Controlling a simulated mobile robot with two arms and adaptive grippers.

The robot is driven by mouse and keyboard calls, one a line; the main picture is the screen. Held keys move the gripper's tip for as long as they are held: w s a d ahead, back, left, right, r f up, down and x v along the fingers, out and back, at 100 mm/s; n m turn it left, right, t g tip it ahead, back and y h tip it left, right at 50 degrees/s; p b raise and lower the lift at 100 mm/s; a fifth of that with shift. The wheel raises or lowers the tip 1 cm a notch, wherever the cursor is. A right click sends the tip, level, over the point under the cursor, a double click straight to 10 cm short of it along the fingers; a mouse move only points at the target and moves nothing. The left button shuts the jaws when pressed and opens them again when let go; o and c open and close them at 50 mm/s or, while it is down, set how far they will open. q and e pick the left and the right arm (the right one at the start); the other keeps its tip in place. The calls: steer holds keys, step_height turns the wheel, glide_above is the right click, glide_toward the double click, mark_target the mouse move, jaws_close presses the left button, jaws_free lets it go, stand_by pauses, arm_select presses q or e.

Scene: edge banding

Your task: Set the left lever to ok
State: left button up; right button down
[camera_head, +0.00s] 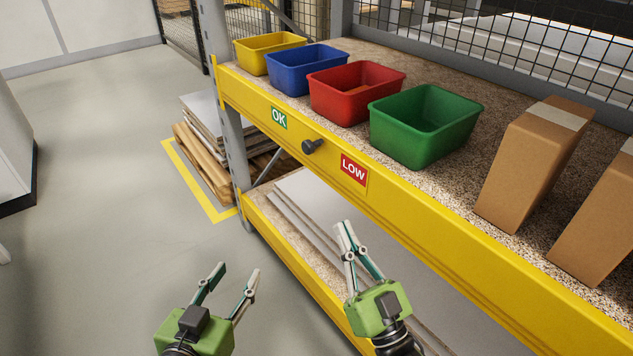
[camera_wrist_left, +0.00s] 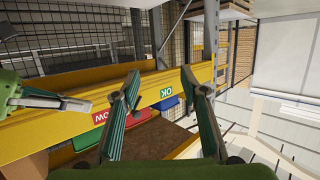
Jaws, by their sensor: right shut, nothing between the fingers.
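The lever (camera_head: 312,146) is a small dark knob on the yellow front beam of the shelf, between a green OK label (camera_head: 279,118) and a red LOW label (camera_head: 353,169). My left gripper (camera_head: 239,269) is open and empty, below and left of the lever, well apart from it. My right gripper (camera_head: 345,226) is shut and empty, below the LOW label in the head view.
Yellow (camera_head: 270,50), blue (camera_head: 305,70), red (camera_head: 355,92) and green (camera_head: 425,125) bins stand on the shelf above the beam (camera_head: 430,225). Cardboard boxes (camera_head: 530,165) stand right of them. A grey post (camera_head: 225,110) is at the beam's left end.

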arm_select(q)
steer(key=shift+r, duration=0.1)
arm_select(e)
steer(key=shift+r, duration=0.1)
glide_toward(308, 149)
arm_select(q)
step_height(308, 149, up, 10)
steer(key=w+d+t+h+b, duration=0.1)
steer(key=t, duration=0.4)
steer(key=shift+d+h+b, duration=0.25)
steer(key=shift+h+b, duration=0.05)
steer(key=shift+b, duration=0.1)
arm_select(e)
steer(key=x, duration=0.6)
steer(key=shift+w+f, duration=0.3)
steer(key=shift+w, duration=0.15)
arm_select(q)
steer(key=shift+f, duration=0.25)
